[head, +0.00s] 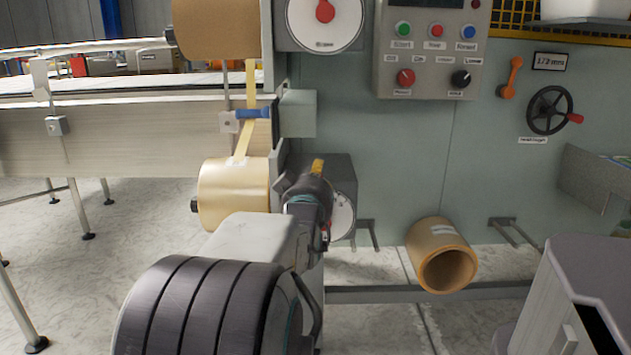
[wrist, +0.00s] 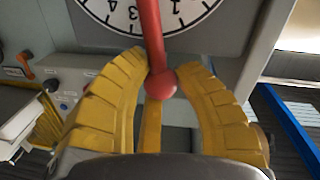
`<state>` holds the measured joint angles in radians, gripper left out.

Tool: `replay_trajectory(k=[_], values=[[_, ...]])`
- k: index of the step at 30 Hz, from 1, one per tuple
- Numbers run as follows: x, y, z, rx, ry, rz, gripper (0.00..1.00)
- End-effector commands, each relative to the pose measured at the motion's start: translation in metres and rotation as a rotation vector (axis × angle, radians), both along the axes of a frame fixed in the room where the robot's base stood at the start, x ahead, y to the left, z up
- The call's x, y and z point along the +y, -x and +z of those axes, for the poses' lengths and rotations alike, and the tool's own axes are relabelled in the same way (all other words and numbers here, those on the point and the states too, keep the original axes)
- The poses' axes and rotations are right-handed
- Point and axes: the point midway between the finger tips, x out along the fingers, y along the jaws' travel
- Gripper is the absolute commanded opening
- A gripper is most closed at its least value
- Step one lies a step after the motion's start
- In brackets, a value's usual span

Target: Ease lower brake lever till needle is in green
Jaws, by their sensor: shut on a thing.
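A red lever with a ball end (wrist: 161,84) hangs in front of a white dial with black numbers (wrist: 105,14) in the wrist view. The yellow fingers of my gripper (wrist: 165,64) are closed around the ball end from both sides. In the head view my gripper (head: 317,168) is at the lower brake unit, a grey box (head: 340,165) beside the lower tape roll (head: 232,193). Part of the lower dial (head: 343,217) shows behind my wrist. The lower lever is hidden there. I see no needle or green zone in either view.
The upper brake dial (head: 340,25) with its red lever sits above. A button panel (head: 432,50) and a handwheel (head: 550,110) are to the right. A cardboard-coloured tube (head: 440,255) lies near the machine foot. A conveyor (head: 110,135) stands left.

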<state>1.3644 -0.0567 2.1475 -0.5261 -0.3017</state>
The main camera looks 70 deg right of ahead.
Motion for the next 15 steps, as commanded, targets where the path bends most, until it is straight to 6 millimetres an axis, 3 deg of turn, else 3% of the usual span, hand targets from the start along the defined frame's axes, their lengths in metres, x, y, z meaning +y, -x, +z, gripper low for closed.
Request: replay_trajectory(k=[14, 15], values=[[0.0002, -0.0016, -0.0036, 0.069, 0.019, 0.002, 0.00], [0.0002, -0.0016, -0.0037, 0.068, 0.018, 0.003, 0.32]])
